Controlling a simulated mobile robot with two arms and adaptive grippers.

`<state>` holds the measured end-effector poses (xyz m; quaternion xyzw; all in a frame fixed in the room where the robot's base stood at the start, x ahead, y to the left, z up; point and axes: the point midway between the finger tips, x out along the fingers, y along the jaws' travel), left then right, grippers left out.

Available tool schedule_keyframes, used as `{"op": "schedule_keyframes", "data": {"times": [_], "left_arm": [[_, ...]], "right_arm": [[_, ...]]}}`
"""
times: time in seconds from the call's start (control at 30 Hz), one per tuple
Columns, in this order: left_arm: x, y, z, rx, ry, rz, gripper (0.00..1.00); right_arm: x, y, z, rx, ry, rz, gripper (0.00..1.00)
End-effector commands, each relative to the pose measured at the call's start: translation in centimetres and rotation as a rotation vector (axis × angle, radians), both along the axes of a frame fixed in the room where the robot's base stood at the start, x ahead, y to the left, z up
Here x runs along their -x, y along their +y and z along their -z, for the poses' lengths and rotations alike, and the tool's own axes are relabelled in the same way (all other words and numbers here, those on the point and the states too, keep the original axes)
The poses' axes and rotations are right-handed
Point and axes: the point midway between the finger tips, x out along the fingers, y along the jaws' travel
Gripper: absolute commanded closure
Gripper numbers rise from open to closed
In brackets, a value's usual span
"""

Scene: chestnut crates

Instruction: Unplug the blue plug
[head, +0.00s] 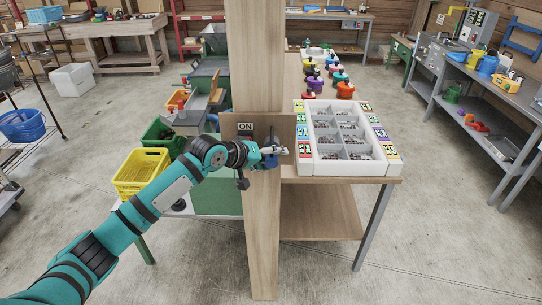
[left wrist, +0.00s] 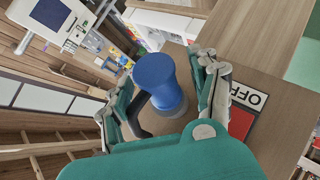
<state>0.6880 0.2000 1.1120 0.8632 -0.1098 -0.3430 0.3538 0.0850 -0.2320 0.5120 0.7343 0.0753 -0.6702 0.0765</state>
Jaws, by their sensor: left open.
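The blue plug (left wrist: 155,72) is a round, waisted knob in the left wrist view, standing out from a wooden panel (head: 232,124). My left gripper (head: 278,150) is at the panel beside the wooden post in the head view. In the left wrist view its two fingers are apart, one on each side of the plug, and I cannot tell whether they touch it. In the head view the gripper mostly hides the plug. An ON label (head: 245,126) is on the panel, and an OFF label (left wrist: 248,96) above a red patch shows in the left wrist view. My right gripper is not in view.
A tall wooden post (head: 262,230) stands right by my left arm. A white sorting tray (head: 345,168) sits on the bench to the right. A yellow crate (head: 142,172) and a green crate (head: 160,134) are at left. Open floor lies to the right.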

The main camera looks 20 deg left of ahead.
Motion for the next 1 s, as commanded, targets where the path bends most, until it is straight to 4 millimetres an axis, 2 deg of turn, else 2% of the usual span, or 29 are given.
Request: {"op": "schedule_keyframes", "data": {"times": [0.23,0.7,0.73,0.9,1.0], "left_arm": [[-0.04,0.00,0.02,0.000,0.000,0.000,0.39],[-0.02,0.02,0.01,0.000,0.000,0.000,1.00],[-0.03,0.01,-0.06,0.001,-0.001,0.000,0.68],[-0.03,0.01,-0.06,0.001,-0.001,0.000,0.91],[-0.04,0.02,-0.06,0.001,-0.001,0.000,1.00]], "right_arm": [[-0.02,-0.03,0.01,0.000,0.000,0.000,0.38],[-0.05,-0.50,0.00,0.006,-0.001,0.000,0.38],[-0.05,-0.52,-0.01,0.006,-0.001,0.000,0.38],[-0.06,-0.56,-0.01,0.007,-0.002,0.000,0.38],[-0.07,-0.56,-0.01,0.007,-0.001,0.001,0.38]]}}
